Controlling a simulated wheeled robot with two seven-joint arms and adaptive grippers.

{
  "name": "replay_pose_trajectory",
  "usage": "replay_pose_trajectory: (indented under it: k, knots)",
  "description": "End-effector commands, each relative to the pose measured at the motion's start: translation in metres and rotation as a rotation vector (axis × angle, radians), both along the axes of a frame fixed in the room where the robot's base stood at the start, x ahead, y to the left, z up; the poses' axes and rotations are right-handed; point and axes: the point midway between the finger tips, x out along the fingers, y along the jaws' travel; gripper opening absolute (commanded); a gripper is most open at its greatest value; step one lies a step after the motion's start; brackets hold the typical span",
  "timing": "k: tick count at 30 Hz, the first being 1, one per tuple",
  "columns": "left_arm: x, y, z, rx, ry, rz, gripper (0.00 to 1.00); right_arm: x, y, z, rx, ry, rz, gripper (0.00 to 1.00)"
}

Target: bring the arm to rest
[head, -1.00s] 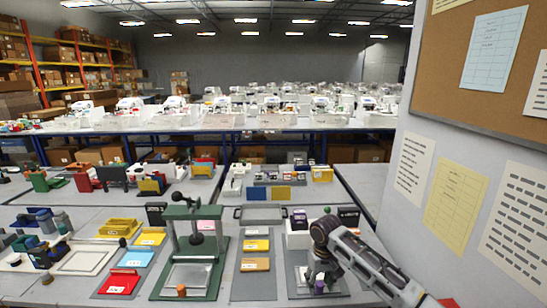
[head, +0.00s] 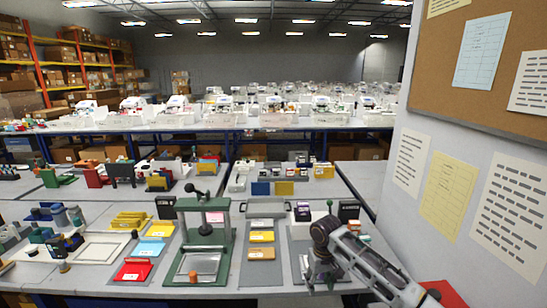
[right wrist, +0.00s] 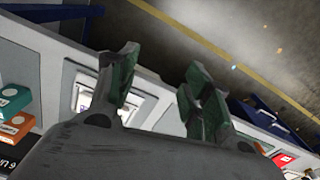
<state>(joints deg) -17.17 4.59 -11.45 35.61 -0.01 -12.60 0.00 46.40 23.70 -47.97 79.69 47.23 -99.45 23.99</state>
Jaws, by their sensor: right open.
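My right arm reaches in from the lower right of the head view. Its gripper (head: 312,277) hangs near the front edge of the grey table, over the right-hand work area. In the right wrist view the two dark, green-marked fingers (right wrist: 160,70) stand well apart, with nothing between them. Behind the left finger lies a white square-framed piece (right wrist: 88,97) on the table, partly covered by it. In the head view my arm hides part of the work area below it. I cannot make out a pen plotter clearly. My left gripper is not in view.
A green press (head: 203,235) stands left of the gripper, beside a grey board (head: 262,273) with yellow blocks. A red tray (head: 132,271) lies further left. A white wall panel (head: 440,230) rises close on the right. Floor (right wrist: 220,45) shows past the table edge.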

Motion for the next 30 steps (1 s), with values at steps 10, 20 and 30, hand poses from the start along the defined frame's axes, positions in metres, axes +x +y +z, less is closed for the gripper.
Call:
replay_pose_trajectory:
  k: [10, 20, 30]
  knots:
    - [-0.001, 0.000, 0.000, 0.000, 0.002, 0.000, 0.40, -0.011, 0.011, -0.009, 0.017, -0.004, 0.026, 0.49]
    - [-0.001, 0.000, 0.000, 0.000, 0.002, 0.000, 0.40, -0.029, 0.027, -0.022, 0.044, -0.017, 0.065, 0.49]
    - [-0.001, 0.000, 0.000, 0.000, 0.002, 0.000, 0.40, -0.068, 0.053, -0.042, 0.105, -0.049, 0.126, 0.49]
